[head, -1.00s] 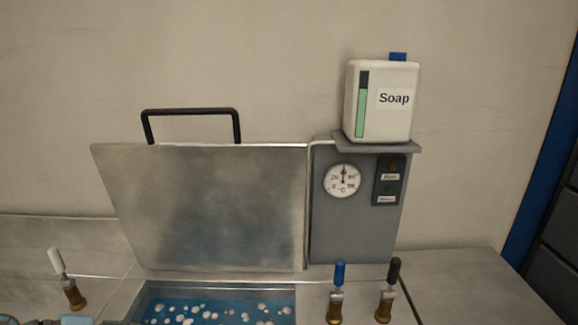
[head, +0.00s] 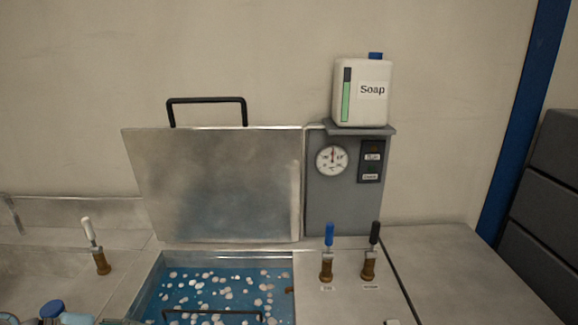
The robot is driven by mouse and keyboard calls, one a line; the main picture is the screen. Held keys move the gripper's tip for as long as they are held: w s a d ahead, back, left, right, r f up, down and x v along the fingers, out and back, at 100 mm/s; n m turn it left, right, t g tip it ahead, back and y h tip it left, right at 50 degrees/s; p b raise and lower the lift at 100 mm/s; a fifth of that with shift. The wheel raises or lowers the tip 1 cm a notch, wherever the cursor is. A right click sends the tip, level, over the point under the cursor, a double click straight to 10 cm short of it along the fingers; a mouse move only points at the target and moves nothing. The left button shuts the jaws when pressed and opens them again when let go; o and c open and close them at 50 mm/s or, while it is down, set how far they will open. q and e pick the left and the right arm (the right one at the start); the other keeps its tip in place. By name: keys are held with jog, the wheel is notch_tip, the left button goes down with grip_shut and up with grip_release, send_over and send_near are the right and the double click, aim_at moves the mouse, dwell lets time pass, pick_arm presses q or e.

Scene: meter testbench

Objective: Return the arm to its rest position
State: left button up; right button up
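Neither gripper shows in the head view. Rounded parts with blue caps show at the lower left edge and look like links of my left arm; its gripper end is not visible. No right arm can be made out. The metal lid (head: 225,185) with a black handle (head: 206,100) stands open behind the basin. The basin holds blue water (head: 215,292) with several white bubbles, and a dark bar crosses its near part.
A grey panel (head: 345,200) with a dial gauge (head: 332,160) carries the soap container (head: 370,98). A blue-handled valve (head: 327,255) and a black-handled valve (head: 370,255) stand right of the basin, a white-handled valve (head: 97,248) left. The right counter (head: 450,265) is clear.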

pick_arm(q)
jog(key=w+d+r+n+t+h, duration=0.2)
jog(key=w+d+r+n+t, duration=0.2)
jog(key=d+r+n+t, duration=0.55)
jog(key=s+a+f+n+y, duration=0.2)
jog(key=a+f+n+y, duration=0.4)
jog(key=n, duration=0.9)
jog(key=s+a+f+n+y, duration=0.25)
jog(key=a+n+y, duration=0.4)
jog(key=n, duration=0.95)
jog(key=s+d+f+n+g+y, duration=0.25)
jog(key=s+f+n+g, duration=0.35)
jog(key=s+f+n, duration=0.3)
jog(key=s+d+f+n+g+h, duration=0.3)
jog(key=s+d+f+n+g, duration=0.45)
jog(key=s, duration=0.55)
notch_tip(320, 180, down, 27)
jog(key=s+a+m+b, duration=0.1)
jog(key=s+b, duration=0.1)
jog(key=b, duration=0.4)
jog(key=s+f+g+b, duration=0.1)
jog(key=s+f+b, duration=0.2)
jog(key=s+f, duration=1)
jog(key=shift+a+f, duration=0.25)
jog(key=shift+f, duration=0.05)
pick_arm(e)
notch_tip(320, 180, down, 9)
